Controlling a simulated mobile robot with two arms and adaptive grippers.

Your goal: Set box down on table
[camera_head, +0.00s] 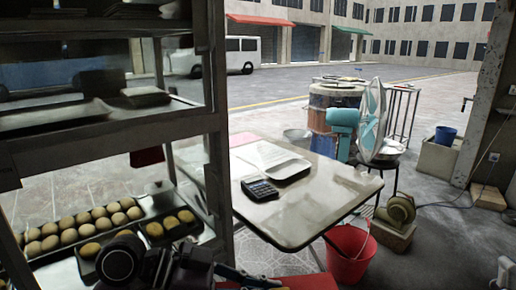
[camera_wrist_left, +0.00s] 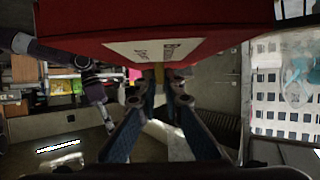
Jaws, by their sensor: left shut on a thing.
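A red box (camera_head: 308,282) shows at the bottom edge of the head view, in front of the table, mostly cut off by the frame. In the left wrist view the red box (camera_wrist_left: 215,38), with a pale label, fills the top. My left gripper (camera_wrist_left: 160,82) is shut on its edge. In the head view my left gripper (camera_head: 246,275) reaches in from the left at the bottom, beside the box. The table (camera_head: 325,200) has a pale top and stands mid-view, apart from the box. My right gripper is not in view.
A calculator (camera_head: 260,189) and a tray with paper (camera_head: 290,171) lie on the table's left half; its right and front top is bare. A shelf (camera_head: 110,125) with trays of buns stands at left. A red bucket (camera_head: 350,252), fan (camera_head: 371,120) and barrel (camera_head: 334,108) surround the table.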

